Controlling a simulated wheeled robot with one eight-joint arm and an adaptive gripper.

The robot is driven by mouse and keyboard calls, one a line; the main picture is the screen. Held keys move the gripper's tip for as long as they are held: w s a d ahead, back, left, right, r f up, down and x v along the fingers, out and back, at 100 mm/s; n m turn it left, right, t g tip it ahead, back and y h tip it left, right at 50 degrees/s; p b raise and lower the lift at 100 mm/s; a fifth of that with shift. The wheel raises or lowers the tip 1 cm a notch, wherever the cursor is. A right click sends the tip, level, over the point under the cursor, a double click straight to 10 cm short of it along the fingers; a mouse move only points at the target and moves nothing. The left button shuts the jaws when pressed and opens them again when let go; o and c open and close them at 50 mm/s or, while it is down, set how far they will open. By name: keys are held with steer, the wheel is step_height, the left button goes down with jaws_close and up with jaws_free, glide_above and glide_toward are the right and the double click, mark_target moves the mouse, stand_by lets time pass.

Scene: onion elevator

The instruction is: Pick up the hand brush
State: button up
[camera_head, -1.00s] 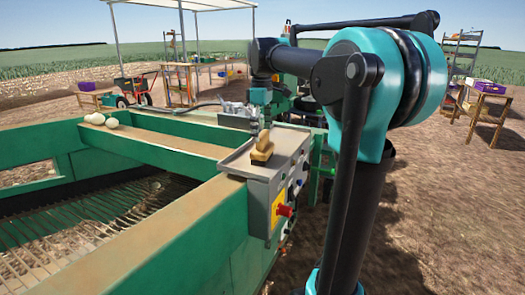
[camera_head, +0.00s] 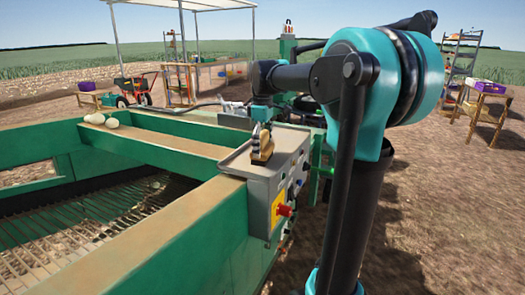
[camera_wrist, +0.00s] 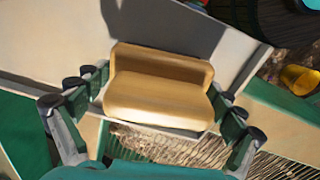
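The hand brush (camera_head: 262,154), with a tan wooden body, sits on the grey top of a control box (camera_head: 236,163). In the wrist view the hand brush (camera_wrist: 158,100) lies in the middle of the picture, with a pale strip along its lower edge. My gripper (camera_wrist: 160,84) is open, with one finger at each end of the brush. The fingers are close to its ends; I cannot tell whether they touch. In the head view my gripper (camera_head: 261,134) is low over the brush and hides part of it.
The control box has a red knob (camera_head: 285,210) on its front. A green machine frame (camera_head: 190,235) with a slatted conveyor (camera_head: 85,225) stands at the left. White onions (camera_head: 112,123) lie on its beam. Shelves and tables stand farther back. Bare ground lies at the right.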

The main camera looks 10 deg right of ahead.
steer(key=shift+c, duration=1.3)
steer(key=shift+r, duration=0.1)
step_height(320, 180, up, 20)
steer(key=o, duration=0.6)
steer(key=c, duration=0.3)
steer(key=shift+s, duration=0.1)
